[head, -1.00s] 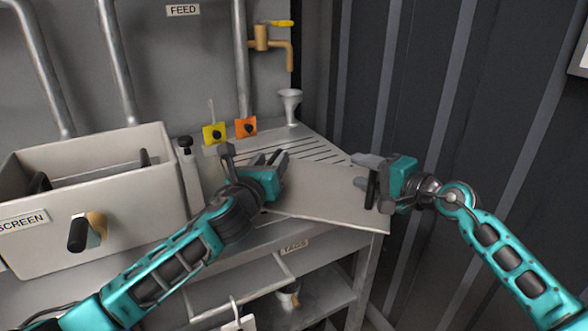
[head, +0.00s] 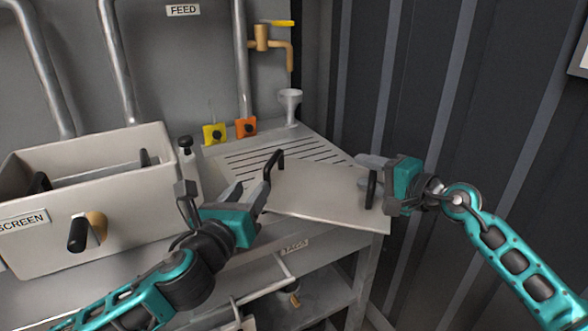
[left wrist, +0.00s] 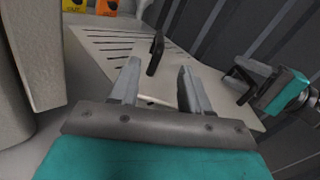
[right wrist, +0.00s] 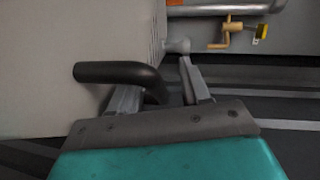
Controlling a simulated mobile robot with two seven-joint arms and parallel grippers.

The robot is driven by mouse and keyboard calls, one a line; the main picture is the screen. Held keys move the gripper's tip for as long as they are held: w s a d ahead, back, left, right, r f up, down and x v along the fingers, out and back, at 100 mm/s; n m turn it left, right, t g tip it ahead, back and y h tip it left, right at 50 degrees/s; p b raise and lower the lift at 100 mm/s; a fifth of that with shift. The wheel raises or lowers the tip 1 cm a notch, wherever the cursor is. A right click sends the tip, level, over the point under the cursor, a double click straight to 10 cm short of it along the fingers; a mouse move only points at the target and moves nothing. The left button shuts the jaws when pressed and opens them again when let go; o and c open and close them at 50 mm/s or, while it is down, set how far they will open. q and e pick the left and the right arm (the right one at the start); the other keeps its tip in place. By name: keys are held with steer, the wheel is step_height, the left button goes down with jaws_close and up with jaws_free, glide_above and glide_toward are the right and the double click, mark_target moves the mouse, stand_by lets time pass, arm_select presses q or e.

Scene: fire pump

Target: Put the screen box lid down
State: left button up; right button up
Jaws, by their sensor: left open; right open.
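The screen box lid (head: 318,195) is a flat pale panel with two black handles. It lies on the slotted drainer (head: 262,160) at the right end of the bench, its front edge near the bench edge. My left gripper (head: 252,195) is open and empty, just off the lid's left handle (head: 274,166), which also shows beyond the fingertips in the left wrist view (left wrist: 155,54). My right gripper (head: 374,170) is open by the lid's right handle (head: 371,190); in the right wrist view the handle (right wrist: 118,73) passes beside a finger. The screen box (head: 130,205) stands open at left.
Yellow (head: 214,133) and orange (head: 246,127) tags stand behind the drainer, with a grey funnel (head: 290,104) under a brass tap (head: 268,45). A corrugated dark wall (head: 440,110) is close on the right. A shelf (head: 310,300) lies below the bench.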

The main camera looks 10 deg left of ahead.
steer(key=v, duration=1.1)
steer(key=shift+s, duration=0.15)
